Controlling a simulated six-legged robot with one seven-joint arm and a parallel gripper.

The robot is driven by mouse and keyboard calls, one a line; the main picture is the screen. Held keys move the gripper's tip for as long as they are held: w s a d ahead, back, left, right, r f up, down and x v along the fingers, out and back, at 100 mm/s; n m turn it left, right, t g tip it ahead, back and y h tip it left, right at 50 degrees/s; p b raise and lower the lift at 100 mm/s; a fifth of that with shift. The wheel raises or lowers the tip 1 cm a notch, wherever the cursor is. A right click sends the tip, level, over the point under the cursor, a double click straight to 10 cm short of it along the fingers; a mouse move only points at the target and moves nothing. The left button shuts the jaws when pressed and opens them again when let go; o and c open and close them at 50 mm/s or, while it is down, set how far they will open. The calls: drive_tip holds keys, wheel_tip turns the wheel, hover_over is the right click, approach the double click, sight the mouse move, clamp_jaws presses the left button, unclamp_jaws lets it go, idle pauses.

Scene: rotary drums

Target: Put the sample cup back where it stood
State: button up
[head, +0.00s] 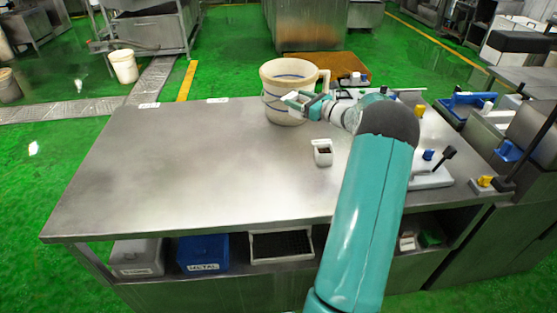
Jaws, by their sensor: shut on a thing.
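My gripper (298,101) is at the end of the teal arm, in front of the large cream jug with blue bands (277,82) near the table's far edge. It is shut on a small whitish thing (291,97), which I take to be the sample cup. The thing is small and partly covered by the fingers, so its shape is unclear. It overlaps the jug in the picture. I cannot tell whether it touches the jug or how high it is. A small white open box with dark contents (323,153) stands on the steel table (190,160), nearer than my gripper.
A brown tray (350,68) lies behind the jug. Blue and yellow-knobbed fittings (430,156) crowd the right end. The table's left half is clear. A blue bin marked METAL (203,252) and a dark-lined tray (281,245) are on the shelf below.

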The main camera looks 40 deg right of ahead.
drive_tip(key=s+a+f, duration=0.1)
drive_tip(key=a+f, duration=0.2)
drive_tip(key=a, duration=0.1)
drive_tip(key=s+a+f, duration=0.1)
drive_tip(key=a+f, duration=0.2)
drive_tip(key=a, duration=0.1)
drive_tip(key=s+a+f, duration=0.2)
drive_tip(key=a+f, duration=0.2)
drive_tip(key=shift+a, duration=0.35)
wheel_tip(320, 180, down, 3)
drive_tip(key=shift+a+f, duration=0.15)
drive_tip(key=o, duration=1.2)
drive_tip(key=shift+f, duration=0.1)
